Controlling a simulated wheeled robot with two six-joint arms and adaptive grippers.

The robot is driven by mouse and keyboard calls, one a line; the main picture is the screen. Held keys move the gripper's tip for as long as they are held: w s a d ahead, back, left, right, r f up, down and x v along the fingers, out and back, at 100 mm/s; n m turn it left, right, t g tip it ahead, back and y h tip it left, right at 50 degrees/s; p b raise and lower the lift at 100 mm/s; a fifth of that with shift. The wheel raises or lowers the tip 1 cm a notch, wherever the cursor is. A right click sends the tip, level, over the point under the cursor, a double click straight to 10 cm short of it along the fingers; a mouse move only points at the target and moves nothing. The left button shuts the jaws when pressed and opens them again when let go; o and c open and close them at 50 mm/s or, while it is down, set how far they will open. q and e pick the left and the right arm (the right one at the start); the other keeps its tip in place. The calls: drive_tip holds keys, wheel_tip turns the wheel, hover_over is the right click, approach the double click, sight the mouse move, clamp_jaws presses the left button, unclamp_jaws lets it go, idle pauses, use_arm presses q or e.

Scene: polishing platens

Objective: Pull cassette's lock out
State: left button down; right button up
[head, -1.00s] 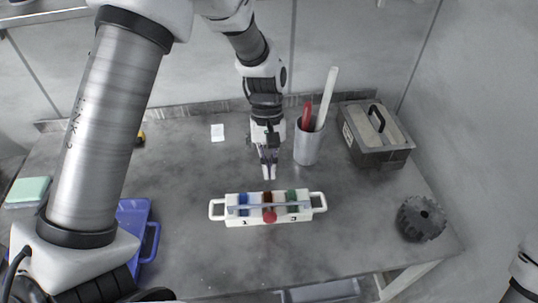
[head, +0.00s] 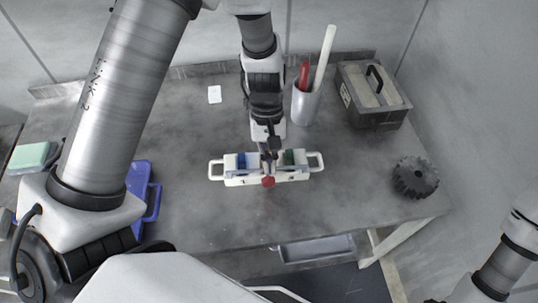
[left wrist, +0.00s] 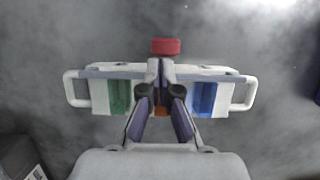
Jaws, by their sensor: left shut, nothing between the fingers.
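The white cassette (head: 237,182) with a handle at each end lies on the grey table, and it fills the middle of the left wrist view (left wrist: 242,78). Blue (head: 241,162) and green (head: 289,158) pieces sit in its slots. A red knob (head: 268,182) stands out at its front middle and shows in the left wrist view (left wrist: 165,46). My left gripper (left wrist: 160,66) is over the cassette's middle, its fingers shut and empty, tips close behind the knob; contact cannot be told. The gripper (head: 270,154) hides the middle slot in the head view. My right gripper is out of view.
A cup (head: 303,106) with a red and a white tool stands behind the cassette. A grey box (head: 378,118) is at the back right, a dark gear (head: 415,178) at the right, a blue tray (head: 142,200) at the left. The front of the table is clear.

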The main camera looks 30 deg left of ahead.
use_arm(q)
drive_tip(key=shift+s+d+r, duration=0.2)
drive_tip(key=shift+s+d, duration=0.1)
drive_tip(key=shift+s, duration=0.15)
drive_tip(key=shift+w+a+f, duration=0.15)
drive_tip(key=shift+w, duration=0.05)
drive_tip(key=shift+w+a, duration=0.1)
drive_tip(key=shift+w, duration=0.05)
drive_tip(key=v, duration=1.2)
drive_tip(key=shift+s, duration=0.25)
